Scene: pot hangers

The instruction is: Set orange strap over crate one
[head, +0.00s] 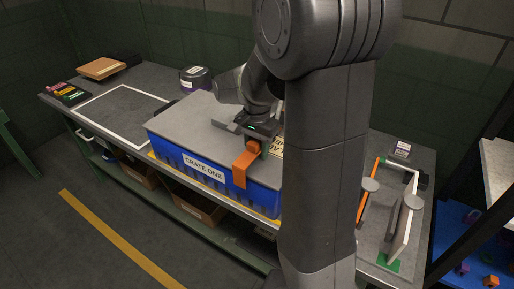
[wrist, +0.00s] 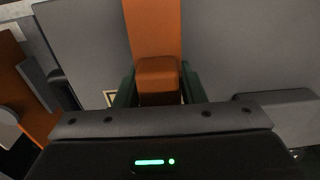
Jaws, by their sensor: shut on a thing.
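Crate one (head: 200,168) is a blue crate with a grey lid (head: 190,120) and a "CRATE ONE" label, standing on the workbench. The orange strap (head: 240,172) lies at the lid's front edge, and its end hangs down the crate's front side. My gripper (head: 254,143) is over the right part of the lid, shut on the strap's block-like end. In the wrist view the green fingers of my gripper (wrist: 158,88) flank this orange block, and the strap (wrist: 153,28) runs away from it across grey. My arm hides the crate's right end.
A white-outlined square (head: 124,112) on the bench to the left is empty. A dark labelled round container (head: 195,78) stands behind the crate. A rack with upright panels (head: 402,222) and an orange strip (head: 367,200) is at the right. A tan pad (head: 102,68) lies far left.

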